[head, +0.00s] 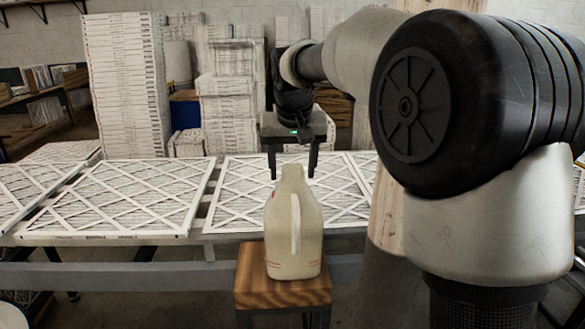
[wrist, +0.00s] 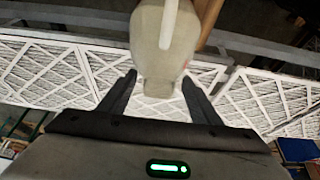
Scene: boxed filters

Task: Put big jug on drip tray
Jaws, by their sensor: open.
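The big jug (head: 284,245) is cream-coloured with a side handle and stands upright on a small wooden stool (head: 255,290). My gripper (head: 293,176) is open, pointing down at the jug's top, with one finger on each side of the neck in the head view. In the wrist view, the jug (wrist: 150,45) shows between and beyond the open fingers (wrist: 159,76). I cannot tell whether the fingers touch it. I cannot make out a drip tray for certain in either view.
Framed white filters (head: 115,195) lie on a long rack behind the stool. Stacks of boxed filters (head: 125,85) stand at the back. A pale rounded object (head: 12,316) is cut off at the lower left edge. A wooden post (head: 386,215) rises right of the stool.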

